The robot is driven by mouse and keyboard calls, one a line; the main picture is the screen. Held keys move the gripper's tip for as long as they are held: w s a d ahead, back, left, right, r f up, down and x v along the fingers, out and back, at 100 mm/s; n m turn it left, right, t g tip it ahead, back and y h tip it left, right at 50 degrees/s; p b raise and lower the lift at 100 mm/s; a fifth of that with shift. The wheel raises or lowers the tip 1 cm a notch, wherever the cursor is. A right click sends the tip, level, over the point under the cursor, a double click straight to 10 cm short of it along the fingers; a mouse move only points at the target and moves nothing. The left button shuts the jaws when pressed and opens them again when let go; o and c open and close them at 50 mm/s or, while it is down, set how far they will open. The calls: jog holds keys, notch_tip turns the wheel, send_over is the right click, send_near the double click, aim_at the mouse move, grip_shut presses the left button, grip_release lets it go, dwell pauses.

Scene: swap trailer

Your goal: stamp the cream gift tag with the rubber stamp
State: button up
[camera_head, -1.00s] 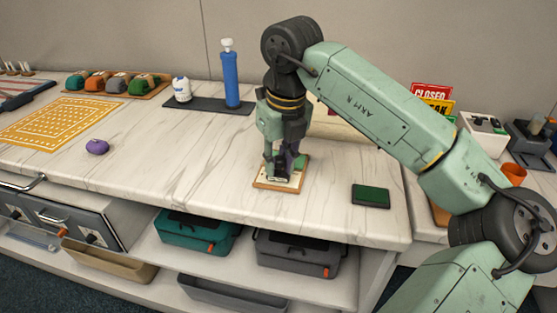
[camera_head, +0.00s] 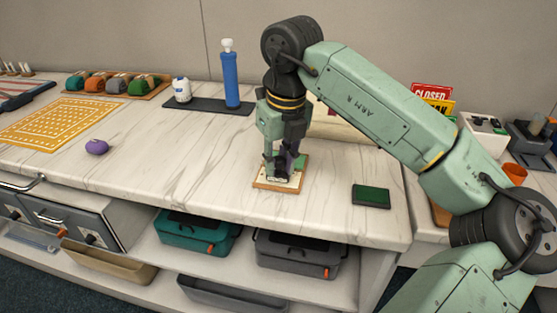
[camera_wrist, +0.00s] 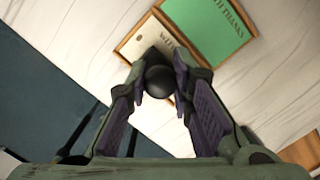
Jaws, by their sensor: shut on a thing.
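My gripper (camera_head: 284,166) points down and is shut on the rubber stamp, whose round black knob (camera_wrist: 159,77) shows between the fingers in the wrist view. The stamp's lower part is hidden beneath the knob and fingers. Directly below is a wood-rimmed holder (camera_head: 275,187). The cream gift tag (camera_wrist: 149,38) lies in it, partly covered by the stamp and gripper; a few dark letters show on it. A green tag (camera_wrist: 208,28) reading "WITH THANKS" lies beside it. I cannot tell whether the stamp touches the cream tag.
A dark green pad (camera_head: 371,196) lies right of the holder near the counter's front edge. A purple object (camera_head: 97,147) lies left. The marble counter between is clear.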

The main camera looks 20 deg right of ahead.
jog(key=shift+f, duration=0.1)
jog(key=shift+r+p, duration=2.25)
jog(key=shift+r, duration=1.35)
